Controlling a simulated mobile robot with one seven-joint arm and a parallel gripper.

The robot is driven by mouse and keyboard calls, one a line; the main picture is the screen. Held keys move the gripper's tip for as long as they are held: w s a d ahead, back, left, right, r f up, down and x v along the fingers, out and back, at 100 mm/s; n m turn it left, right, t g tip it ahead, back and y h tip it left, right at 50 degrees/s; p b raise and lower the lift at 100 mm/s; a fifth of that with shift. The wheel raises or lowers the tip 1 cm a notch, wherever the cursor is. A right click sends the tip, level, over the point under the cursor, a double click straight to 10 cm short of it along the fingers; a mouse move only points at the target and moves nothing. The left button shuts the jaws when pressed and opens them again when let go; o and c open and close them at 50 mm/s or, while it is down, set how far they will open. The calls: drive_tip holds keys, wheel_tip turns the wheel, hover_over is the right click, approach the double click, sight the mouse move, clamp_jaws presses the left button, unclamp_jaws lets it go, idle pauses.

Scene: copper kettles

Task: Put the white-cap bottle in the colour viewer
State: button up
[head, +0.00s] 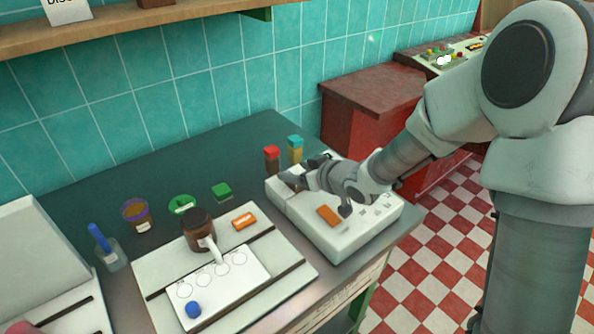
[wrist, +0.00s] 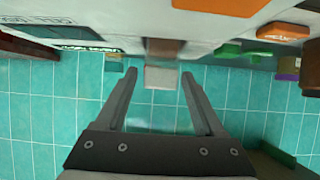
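The colour viewer is the white box-like device (head: 345,238) with an orange button at the right end of the bench. It fills the top of the wrist view (wrist: 90,12). The white-cap bottle (wrist: 161,77) shows between and beyond my fingertips, its pale cap lowest in the picture and its brownish body against the viewer. How deep it sits in the viewer is hidden. My gripper (head: 292,181) is over the viewer's back left part. In the wrist view my gripper (wrist: 159,75) is open, with a gap on both sides of the bottle.
A red-cap bottle (head: 272,158) and a teal-cap bottle (head: 295,148) stand behind the viewer. A brown jar (head: 199,232), a white card with circles (head: 228,282) and small pots are to the left. A shelf (head: 130,27) hangs above the bench.

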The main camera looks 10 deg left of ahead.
drive_tip(key=shift+r, duration=0.2)
drive_tip(key=shift+s+d+r, duration=0.1)
drive_tip(key=shift+d+r, duration=0.1)
drive_tip(key=p+v, duration=0.3)
drive_tip(key=v, duration=0.8)
drive_tip(key=shift+s+d+p, duration=0.15)
drive_tip(key=shift+p, duration=0.15)
drive_tip(key=s+d+r+m+t+h, duration=0.1)
drive_tip(key=d+r+m+h, duration=0.3)
drive_tip(key=d, duration=0.4)
drive_tip(key=s+d+r+m+t+h, duration=0.1)
drive_tip(key=s+d+r+h, duration=0.1)
drive_tip(key=d+r+h, duration=0.45)
drive_tip(key=s+d+m+g+y, duration=0.1)
drive_tip(key=s+d+m+g, duration=0.2)
drive_tip(key=s, duration=1.4)
drive_tip(key=shift+s+r+m+g, duration=0.25)
drive_tip(key=shift+r+m+g, duration=0.1)
drive_tip(key=shift+m+g, duration=0.45)
